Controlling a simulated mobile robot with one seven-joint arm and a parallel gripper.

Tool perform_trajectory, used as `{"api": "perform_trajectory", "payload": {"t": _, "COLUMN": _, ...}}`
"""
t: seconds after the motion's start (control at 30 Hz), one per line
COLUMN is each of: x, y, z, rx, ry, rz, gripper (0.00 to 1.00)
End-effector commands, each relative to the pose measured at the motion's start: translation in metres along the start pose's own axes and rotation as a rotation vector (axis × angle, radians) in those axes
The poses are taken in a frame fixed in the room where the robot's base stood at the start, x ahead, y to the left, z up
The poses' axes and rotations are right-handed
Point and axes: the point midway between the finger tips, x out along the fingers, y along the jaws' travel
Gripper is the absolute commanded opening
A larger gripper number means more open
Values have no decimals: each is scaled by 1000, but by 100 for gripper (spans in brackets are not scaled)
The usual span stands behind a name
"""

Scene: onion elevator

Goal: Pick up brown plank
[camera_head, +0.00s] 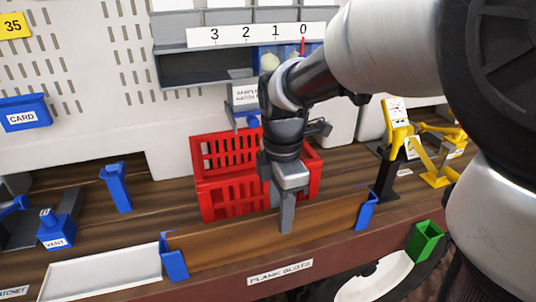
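The brown plank (225,244) stands on its long edge between two blue slot holders, a left one (173,258) and a right one (366,211), at the front of the bench. My gripper (286,222) points down at the plank, right of its middle. One grey finger shows against the plank's near face. The other finger is hidden, so I cannot tell whether the fingers are open or shut on the plank.
A red crate (228,187) stands close behind the plank and my gripper. A white tray (102,277) lies at left, a green holder (425,238) at right. A yellow stand (397,125) is at the back right. The front edge bears a "PLANK SLOTS" label (280,272).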

Motion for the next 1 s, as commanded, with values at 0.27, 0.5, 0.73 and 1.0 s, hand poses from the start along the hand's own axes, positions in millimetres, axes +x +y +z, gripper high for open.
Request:
{"api": "perform_trajectory", "payload": {"t": 0.27, "x": 40, "y": -4, "z": -8, "rx": 0, "ry": 0, "rz": -4, "gripper": 38}}
{"api": "perform_trajectory", "payload": {"t": 0.5, "x": 45, "y": -4, "z": -8, "rx": 0, "ry": 0, "rz": -1, "gripper": 38}}
{"api": "perform_trajectory", "payload": {"t": 0.73, "x": 45, "y": -4, "z": -8, "rx": 0, "ry": 0, "rz": -1, "gripper": 12}}
{"api": "perform_trajectory", "payload": {"t": 1.0, "x": 44, "y": -3, "z": -8, "rx": 0, "ry": 0, "rz": 1, "gripper": 0}}
